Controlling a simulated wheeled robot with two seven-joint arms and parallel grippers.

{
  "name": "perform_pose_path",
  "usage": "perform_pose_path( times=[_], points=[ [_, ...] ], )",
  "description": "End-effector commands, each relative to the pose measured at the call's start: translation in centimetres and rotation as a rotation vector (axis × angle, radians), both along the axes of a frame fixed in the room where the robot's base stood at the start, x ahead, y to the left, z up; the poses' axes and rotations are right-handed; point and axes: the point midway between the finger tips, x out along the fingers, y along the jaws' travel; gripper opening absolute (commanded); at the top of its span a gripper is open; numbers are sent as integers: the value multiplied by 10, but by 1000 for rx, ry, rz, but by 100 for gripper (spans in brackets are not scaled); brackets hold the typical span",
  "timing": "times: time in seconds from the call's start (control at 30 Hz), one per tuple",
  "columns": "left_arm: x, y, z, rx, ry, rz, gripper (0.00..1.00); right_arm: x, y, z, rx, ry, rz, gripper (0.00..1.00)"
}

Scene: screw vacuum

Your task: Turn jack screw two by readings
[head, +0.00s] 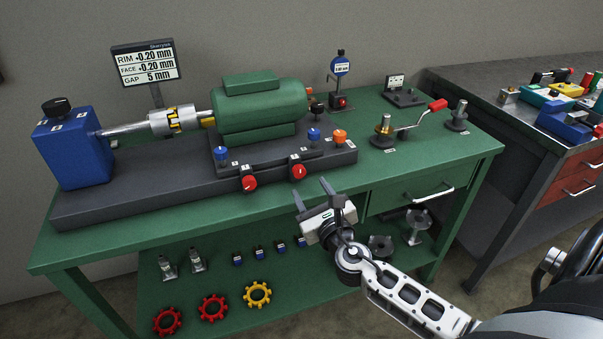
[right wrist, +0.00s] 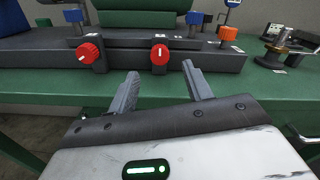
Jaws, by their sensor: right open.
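Two red knobs sit on the front face of the dark base: a left one (head: 250,183) and a right one (head: 298,171). In the right wrist view the left knob (right wrist: 89,53) is left of my fingers and the right knob (right wrist: 159,55) is ahead, between the fingertips. The number of each screw is too small to read. The readings display (head: 146,64) shows RIM +0.20 mm, FACE +0.20 mm and GAP 5 mm. My right gripper (head: 312,194) is open and empty, in front of the right knob and apart from it. My left gripper is out of view.
A green motor (head: 258,112) sits on the base, with a blue knob (head: 221,154) and an orange knob (head: 340,136). A blue block (head: 75,150) stands left. A crank with a red handle (head: 437,105) stands right. A lower shelf holds rings and small parts.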

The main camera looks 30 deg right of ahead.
Motion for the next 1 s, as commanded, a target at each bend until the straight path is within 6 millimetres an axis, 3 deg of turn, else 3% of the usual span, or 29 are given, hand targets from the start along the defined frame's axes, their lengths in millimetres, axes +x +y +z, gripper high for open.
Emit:
perform_pose_path(
  times=[0.1,0.3,0.77,0.9,0.93,1.0],
  points=[
    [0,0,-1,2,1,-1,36,26,-6,0,1,-1,-1,50],
    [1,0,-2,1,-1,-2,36,54,-13,0,1,0,0,50],
    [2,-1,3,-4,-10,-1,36,65,-15,-1,2,1,1,50],
    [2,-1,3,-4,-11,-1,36,65,-15,-1,2,1,1,11],
    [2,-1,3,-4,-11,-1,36,65,-15,-1,2,1,1,5],
    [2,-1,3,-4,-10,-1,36,65,-15,-1,2,1,1,5]
  ],
)
